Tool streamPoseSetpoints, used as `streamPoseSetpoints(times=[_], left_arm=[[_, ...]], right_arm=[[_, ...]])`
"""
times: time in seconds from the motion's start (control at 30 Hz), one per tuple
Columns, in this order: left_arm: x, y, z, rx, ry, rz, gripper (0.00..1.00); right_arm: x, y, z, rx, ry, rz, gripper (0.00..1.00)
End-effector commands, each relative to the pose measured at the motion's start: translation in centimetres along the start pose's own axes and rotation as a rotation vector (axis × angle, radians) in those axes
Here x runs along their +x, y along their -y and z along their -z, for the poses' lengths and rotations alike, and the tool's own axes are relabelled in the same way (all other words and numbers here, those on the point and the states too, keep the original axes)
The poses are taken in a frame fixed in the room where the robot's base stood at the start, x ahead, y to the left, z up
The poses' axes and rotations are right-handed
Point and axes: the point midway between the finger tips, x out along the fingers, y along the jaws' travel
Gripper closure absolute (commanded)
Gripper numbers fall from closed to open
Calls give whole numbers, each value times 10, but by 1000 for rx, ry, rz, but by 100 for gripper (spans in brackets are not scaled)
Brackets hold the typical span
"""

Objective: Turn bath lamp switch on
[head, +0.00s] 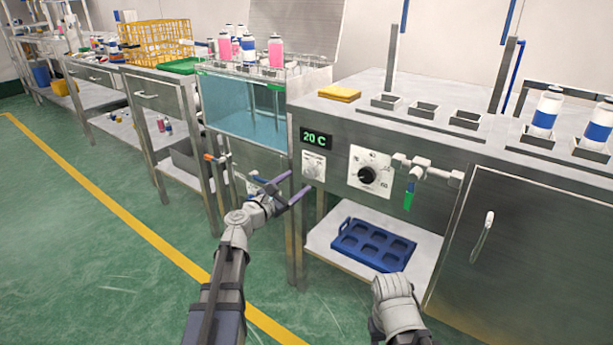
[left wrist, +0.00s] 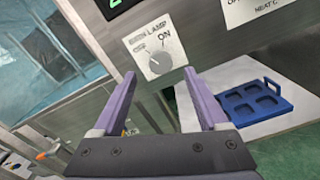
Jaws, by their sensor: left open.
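The bath lamp switch (head: 313,168) is a round grey knob on a white plate, on the steel front below the green 20 C display. In the left wrist view the knob (left wrist: 160,63) sits between the labels OFF and ON; its mark seems to be on the OFF side, but it is small. My left gripper (head: 291,186) has purple fingers, open and empty, pointing at the panel just left of and below the switch. In the left wrist view the fingertips (left wrist: 160,74) are on either side below the knob, apparently apart from it.
A larger black dial (head: 367,175) and a pipe valve with a green handle (head: 409,195) are right of the switch. A water bath (head: 255,110) stands to the left. A blue tray (head: 373,245) lies on the lower shelf. The floor in front is clear.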

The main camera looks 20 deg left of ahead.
Motion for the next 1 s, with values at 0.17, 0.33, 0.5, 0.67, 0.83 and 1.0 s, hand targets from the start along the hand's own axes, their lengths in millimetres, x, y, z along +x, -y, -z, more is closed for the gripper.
streamPoseSetpoints(times=[0.17, 0.33, 0.5, 0.67, 0.83, 1.0], left_arm=[[30, -1, 0, 1, 1, 3, 24], [54, 0, 0, 2, 0, 2, 24], [60, 1, 0, 2, 0, 2, 24], [60, 1, 0, 2, 0, 1, 24], [60, 1, 0, 2, 0, 1, 42], [59, 1, 0, 2, 0, 1, 61]], right_arm=[[0, 0, 0, 0, 0, 0, 50], [0, 0, 0, 0, 0, 0, 50], [0, 0, 0, 0, 0, 0, 50], [0, 0, 0, 0, 0, 0, 50], [0, 0, 0, 0, 0, 0, 50], [0, 0, 0, 0, 0, 0, 50]])
